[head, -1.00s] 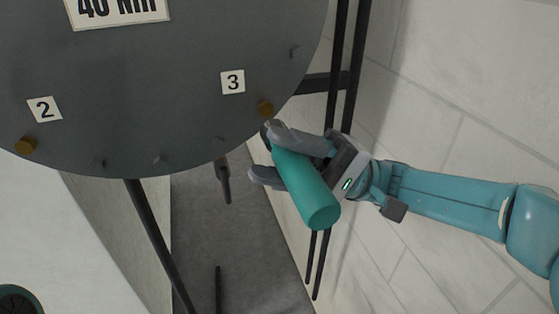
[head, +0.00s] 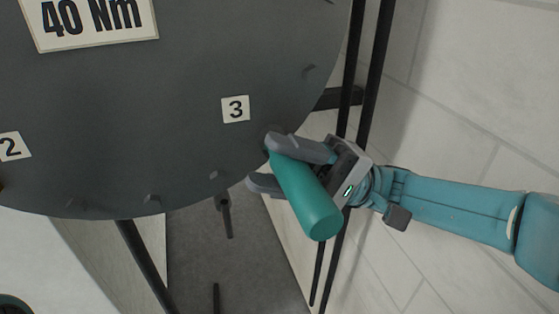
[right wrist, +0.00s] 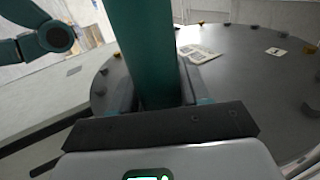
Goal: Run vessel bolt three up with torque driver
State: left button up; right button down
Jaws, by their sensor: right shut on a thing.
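The dark round vessel plate (head: 120,130) fills the upper left of the head view. A label "3" (head: 236,109) sits near its lower right rim. Bolt three is hidden behind my right gripper and the driver. My right gripper (head: 277,165) is shut on the teal torque driver (head: 309,205). The driver's far end is at the plate's rim just below and right of label 3; whether it touches the bolt cannot be seen. In the right wrist view the driver (right wrist: 140,50) rises between the jaws, with the plate (right wrist: 250,70) behind. My left gripper is not in view.
A "40 Nm" sign (head: 90,20) and a label "2" (head: 12,147) are on the plate. Dark upright rods (head: 366,80) stand right of the plate, close behind my right gripper. A pale tiled wall (head: 470,110) lies to the right.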

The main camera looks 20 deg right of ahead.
aim_at(293, 194)
jog(key=shift+d, duration=0.15)
jog(key=shift+s, duration=0.1)
jog(key=shift+w+r+p, duration=0.1)
jog(key=shift+w+p, duration=0.2)
jog(key=shift+w, duration=0.1)
dwell(3.1)
jog(key=shift+s, duration=0.2)
jog(key=shift+s, duration=2.7)
